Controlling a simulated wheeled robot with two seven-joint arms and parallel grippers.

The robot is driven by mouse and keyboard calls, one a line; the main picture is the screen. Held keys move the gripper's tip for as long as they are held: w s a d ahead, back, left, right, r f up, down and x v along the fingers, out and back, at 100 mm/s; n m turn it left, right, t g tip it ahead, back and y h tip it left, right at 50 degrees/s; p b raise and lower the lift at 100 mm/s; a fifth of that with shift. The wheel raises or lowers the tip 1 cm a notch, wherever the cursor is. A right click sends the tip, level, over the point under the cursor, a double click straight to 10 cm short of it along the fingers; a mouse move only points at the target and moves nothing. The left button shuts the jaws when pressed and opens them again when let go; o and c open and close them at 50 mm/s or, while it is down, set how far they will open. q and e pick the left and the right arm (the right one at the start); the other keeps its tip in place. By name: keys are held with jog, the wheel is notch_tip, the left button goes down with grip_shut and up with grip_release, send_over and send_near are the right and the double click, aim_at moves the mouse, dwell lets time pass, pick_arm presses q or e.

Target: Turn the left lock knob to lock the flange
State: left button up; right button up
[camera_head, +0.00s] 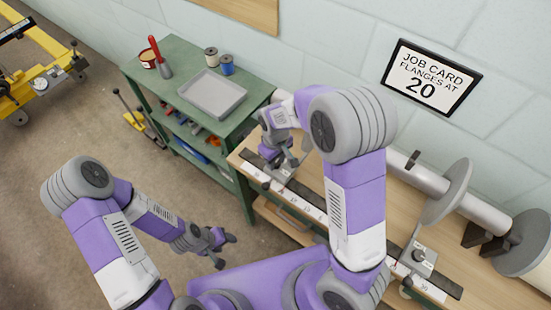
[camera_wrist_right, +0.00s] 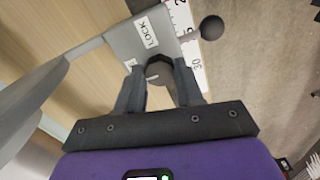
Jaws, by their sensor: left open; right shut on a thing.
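The left lock knob (camera_wrist_right: 158,69) is a dark round knob on a grey block with a LOCK label (camera_wrist_right: 147,32). My right gripper (camera_wrist_right: 158,88) has its fingers closed around it. In the head view my right gripper (camera_head: 273,159) is at the left flange's grey base, and my arm partly hides this spot. The left flange (camera_wrist_right: 30,85) shows as a grey plate edge in the right wrist view. A black ball handle (camera_wrist_right: 211,27) sticks out beside the block. My left gripper (camera_head: 220,242) is open and empty, low over the floor and away from the bench.
A scale strip (camera_head: 311,211) runs along the wooden bench (camera_head: 395,215). The right flange disc (camera_head: 447,192) and its lock block (camera_head: 415,258) stand further right. A green cart (camera_head: 257,105) with a grey tray (camera_head: 212,93) stands behind. The job card (camera_head: 430,78) reads flanges at 20.

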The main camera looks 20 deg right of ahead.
jog(key=shift+c, duration=0.6)
jog(key=shift+m, duration=0.4)
jog(key=m+p, duration=0.2)
jog(key=shift+r+m, duration=0.15)
jog(key=shift+m, duration=0.25)
jog(key=m+p, duration=0.2)
jog(key=m, duration=0.3)
jog(key=shift+m, duration=0.3)
jog(key=m+p, duration=0.3)
jog(key=m, duration=0.1)
jog(key=shift+m+p, duration=1.2)
jog(key=shift+m, duration=1.2)
